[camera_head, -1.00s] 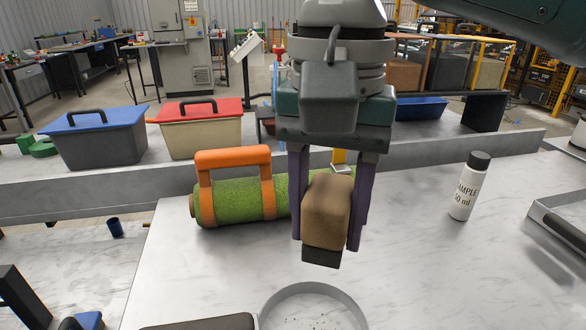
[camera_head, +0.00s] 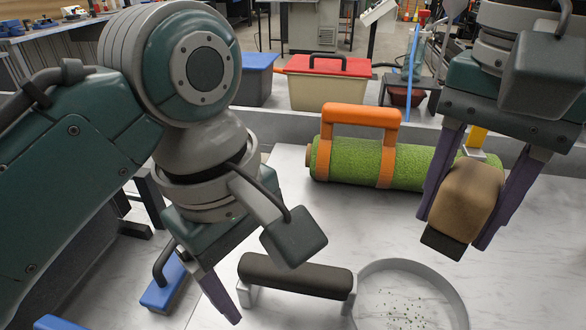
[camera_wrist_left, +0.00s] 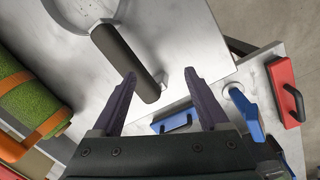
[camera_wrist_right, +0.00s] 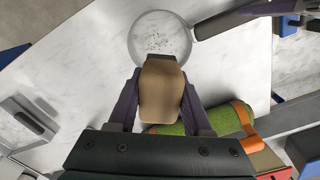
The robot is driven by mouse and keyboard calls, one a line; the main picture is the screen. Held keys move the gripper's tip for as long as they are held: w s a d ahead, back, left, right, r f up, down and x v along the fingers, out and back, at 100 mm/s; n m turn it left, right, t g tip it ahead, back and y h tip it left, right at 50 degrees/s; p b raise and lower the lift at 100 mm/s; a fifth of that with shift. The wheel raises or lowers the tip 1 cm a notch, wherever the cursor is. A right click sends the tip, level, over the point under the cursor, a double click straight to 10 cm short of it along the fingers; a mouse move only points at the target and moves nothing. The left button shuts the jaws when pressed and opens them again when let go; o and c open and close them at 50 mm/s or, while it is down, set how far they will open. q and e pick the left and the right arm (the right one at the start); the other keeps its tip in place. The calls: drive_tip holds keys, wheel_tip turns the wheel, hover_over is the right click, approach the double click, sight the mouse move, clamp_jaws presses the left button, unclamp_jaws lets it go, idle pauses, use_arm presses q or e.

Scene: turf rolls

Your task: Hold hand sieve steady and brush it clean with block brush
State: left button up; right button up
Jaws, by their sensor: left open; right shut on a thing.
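The hand sieve lies on the marble-look table, with a round grey rim (camera_head: 452,290) and dark specks on its mesh. Its dark handle (camera_head: 296,276) points left; in the left wrist view the handle (camera_wrist_left: 126,60) shows ahead of the fingers. My left gripper (camera_wrist_left: 162,100) is open and empty, apart from the handle, near its free end. My right gripper (camera_head: 462,195) is shut on the block brush (camera_head: 465,200), a tan block with a dark underside, held above the table beyond the sieve. The brush (camera_wrist_right: 161,90) also shows in the right wrist view.
A green turf roll (camera_head: 350,163) with an orange carrier (camera_head: 360,116) lies at the back of the table. Bins with blue and red lids (camera_head: 327,65) stand behind the ledge. Blue-based tools (camera_head: 164,284) lie at the left on a lower surface.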

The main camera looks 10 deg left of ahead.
sight(271, 279)
use_arm(q)
drive_tip(key=w+r+n, duration=0.1)
drive_tip(key=w+n, duration=0.1)
drive_tip(key=w+r+n+y, duration=0.1)
drive_tip(key=w+r+n, duration=0.1)
drive_tip(key=shift+r+n+g, duration=0.3)
drive_tip(key=shift+n+g, duration=0.1)
drive_tip(key=shift+w+r+n, duration=0.3)
drive_tip(key=shift+n, duration=0.3)
wheel_tip(271, 279, down, 12)
drive_tip(key=shift+r, duration=0.1)
drive_tip(key=shift+c, duration=0.3)
clamp_jaws()
